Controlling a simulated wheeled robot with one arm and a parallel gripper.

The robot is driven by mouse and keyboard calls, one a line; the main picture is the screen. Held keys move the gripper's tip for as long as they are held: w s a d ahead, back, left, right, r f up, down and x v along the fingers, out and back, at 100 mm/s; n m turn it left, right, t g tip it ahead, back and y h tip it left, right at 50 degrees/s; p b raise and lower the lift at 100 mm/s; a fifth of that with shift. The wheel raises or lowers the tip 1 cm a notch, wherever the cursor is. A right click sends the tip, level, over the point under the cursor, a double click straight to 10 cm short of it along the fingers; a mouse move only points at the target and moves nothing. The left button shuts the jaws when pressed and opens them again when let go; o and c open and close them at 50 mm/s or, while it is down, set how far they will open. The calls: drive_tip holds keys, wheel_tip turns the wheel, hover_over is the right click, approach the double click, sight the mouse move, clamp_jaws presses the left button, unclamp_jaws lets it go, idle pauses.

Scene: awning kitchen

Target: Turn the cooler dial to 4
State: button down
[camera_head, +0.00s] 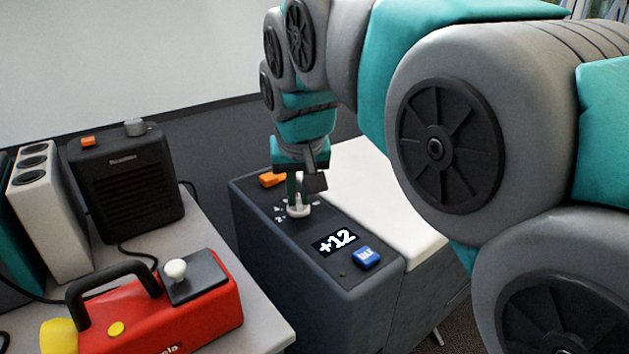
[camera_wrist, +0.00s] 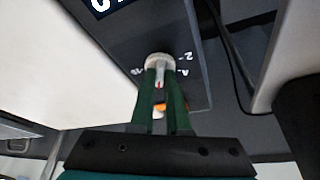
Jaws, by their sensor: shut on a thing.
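The cooler (camera_head: 318,250) is a dark box with a white lid, right of the table. Its white round dial (camera_head: 298,210) sits on the top panel, with small white marks around it. My gripper (camera_head: 298,200) points down and is shut on the dial. In the wrist view the dial (camera_wrist: 160,62) is between the fingertips of my gripper (camera_wrist: 160,75), with a red pointer line visible on it. Marks near it are partly readable, with a 2 on its right side. The cooler's display (camera_head: 335,243) reads +12.
An orange switch (camera_head: 272,179) and a blue button (camera_head: 366,257) are on the cooler panel. The table at left holds a black heater (camera_head: 130,180), a red device with a black handle (camera_head: 200,312) and a white box (camera_head: 50,215).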

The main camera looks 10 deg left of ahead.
drive_tip(key=n+y+p, duration=0.1)
drive_tip(key=n, duration=0.2)
drive_tip(key=shift+d+r+n+g, duration=0.1)
drive_tip(key=shift+d+n+g, duration=0.05)
drive_tip(key=shift+n+g, duration=0.25)
drive_tip(key=n, duration=0.1)
drive_tip(key=n+g+y, duration=0.1)
drive_tip(key=n, duration=0.1)
drive_tip(key=shift+w+d+n+p, duration=0.1)
drive_tip(key=shift+w+n+p, duration=0.1)
drive_tip(key=shift+n+p, duration=0.15)
drive_tip(key=n, duration=0.1)
drive_tip(key=n+g+p, duration=0.1)
drive_tip(key=n, duration=0.1)
drive_tip(key=shift+w+n+y, duration=0.2)
drive_tip(key=shift+n+y, duration=0.05)
drive_tip(key=shift+y, duration=0.15)
drive_tip(key=shift+w+d+n+g+p, duration=0.15)
drive_tip(key=shift+n+g+p, duration=0.5)
drive_tip(key=shift+n, duration=0.95)
drive_tip(key=shift+n+g, duration=0.25)
drive_tip(key=shift+n, duration=0.05)
drive_tip(key=c, duration=0.9)
unclamp_jaws()
